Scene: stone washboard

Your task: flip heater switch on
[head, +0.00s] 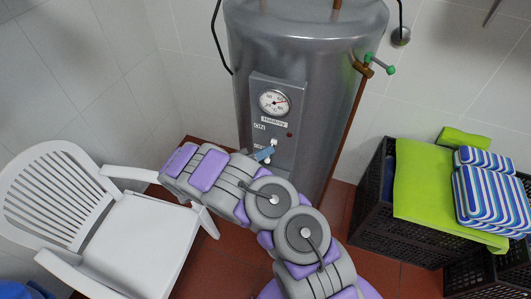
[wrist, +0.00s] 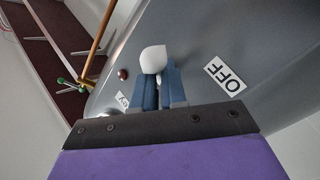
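The grey heater (head: 305,45) stands against the tiled wall, with a control panel (head: 289,121) on its front. A white switch knob (wrist: 153,58) is on the panel. An OFF label (wrist: 225,75) is to its right in the wrist view; another label (wrist: 122,98) is partly hidden by my gripper. In the head view my gripper (head: 265,153) is at the lower panel.
A round gauge (head: 273,103) is higher on the panel, and a small red lamp (wrist: 123,74) is near the knob. A white chair (head: 137,240) is on the left. Black crates (head: 366,212) with green and striped cushions (head: 492,200) are on the right. A pipe with a green-handled valve (head: 376,64) runs beside the heater.

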